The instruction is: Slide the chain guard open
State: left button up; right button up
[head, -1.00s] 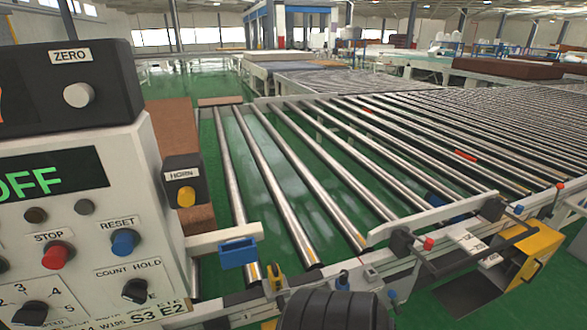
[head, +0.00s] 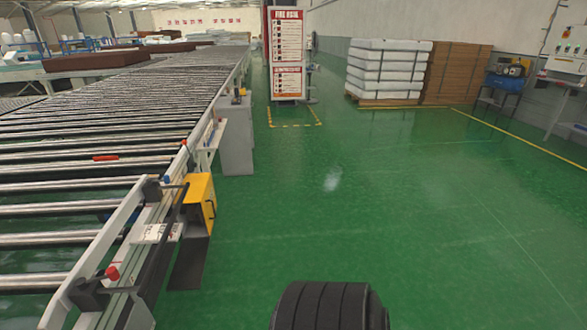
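A yellow box-shaped cover (head: 200,201), which may be the chain guard, is mounted on the near side of the roller conveyor (head: 145,234), left of centre in the head view. A dark bar runs along its left side, and a dark panel (head: 188,262) sits below it. I cannot tell whether the cover is open or shut. White labels (head: 160,233) are on the rail to its left. Neither of my grippers shows in the head view.
Open green floor (head: 380,220) lies right of the conveyor. A red-and-white sign board (head: 286,52) stands at the back. Stacked white mattresses (head: 388,70) and brown stacks (head: 455,73) stand at back right. A blue machine (head: 507,78) is near the right wall.

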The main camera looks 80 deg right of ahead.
aim_at(201, 188)
jog(key=z, duration=1.7)
jog(key=i+l+z, duration=0.3)
jog(key=i, duration=0.85)
jog(key=i+l+z, duration=0.1)
jog(key=i+z, duration=0.2)
jog(key=i, duration=0.9)
